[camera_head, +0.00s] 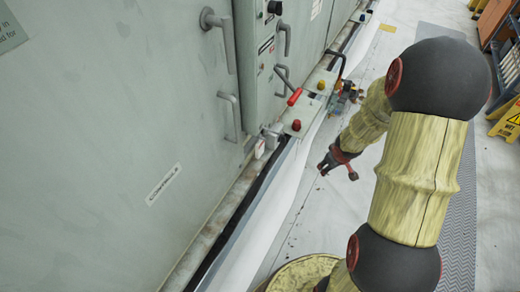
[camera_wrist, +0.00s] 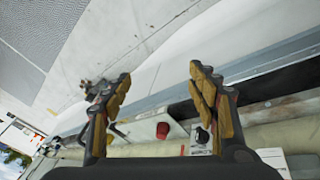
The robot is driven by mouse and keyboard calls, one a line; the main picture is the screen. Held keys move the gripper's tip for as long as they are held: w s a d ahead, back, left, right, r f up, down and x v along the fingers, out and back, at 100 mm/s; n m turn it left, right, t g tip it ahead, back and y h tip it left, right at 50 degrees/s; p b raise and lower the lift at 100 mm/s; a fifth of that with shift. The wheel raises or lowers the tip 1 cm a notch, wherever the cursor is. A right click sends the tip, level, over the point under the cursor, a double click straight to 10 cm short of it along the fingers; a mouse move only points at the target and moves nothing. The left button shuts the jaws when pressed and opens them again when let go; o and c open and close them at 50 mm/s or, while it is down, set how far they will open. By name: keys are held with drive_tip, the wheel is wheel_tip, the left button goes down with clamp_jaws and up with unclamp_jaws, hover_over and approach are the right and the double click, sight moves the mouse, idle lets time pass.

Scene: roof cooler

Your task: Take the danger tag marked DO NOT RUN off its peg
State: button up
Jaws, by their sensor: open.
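I cannot make out a danger tag marked DO NOT RUN or its peg in either view. My gripper (camera_head: 338,170) hangs beside the pale ledge of the grey-green cabinet, in the middle of the head view. In the wrist view my gripper (camera_wrist: 160,86) has its two yellow-padded fingers wide apart with nothing between them. Beyond the fingers, a red button (camera_wrist: 162,130) on a pale box and a black knob (camera_wrist: 202,135) show low in the wrist view.
The grey-green cabinet (camera_head: 110,120) fills the left, with handles (camera_head: 218,28) sticking out. A red-gripped lever (camera_head: 295,97) and red buttons (camera_head: 296,125) are along its ledge. A yellow wet-floor sign (camera_head: 508,122) stands far right. Pale floor right of the ledge is partly clear.

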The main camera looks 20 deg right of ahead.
drive_tip(key=w+a+f+n+t+y, duration=0.2)
drive_tip(key=w+a+f+y, duration=0.1)
drive_tip(key=w+f, duration=0.25)
drive_tip(key=n+t+y, duration=0.4)
drive_tip(key=n+y, duration=0.1)
drive_tip(key=y, duration=0.4)
approach(262, 148)
drive_tip(key=x, duration=0.4)
drive_tip(key=b+x, duration=0.3)
drive_tip(key=x, duration=0.2)
drive_tip(key=shift+w+a+f, duration=0.15)
drive_tip(key=shift+a+f, duration=0.1)
drive_tip(key=shift+a, duration=0.1)
drive_tip(key=shift+w+a+f, duration=0.1)
drive_tip(key=shift+w+a, duration=0.3)
drive_tip(key=shift+w, duration=0.05)
drive_tip(key=c, duration=0.3)
drive_tip(key=c, duration=0.7)
drive_tip(key=shift+c, duration=0.6)
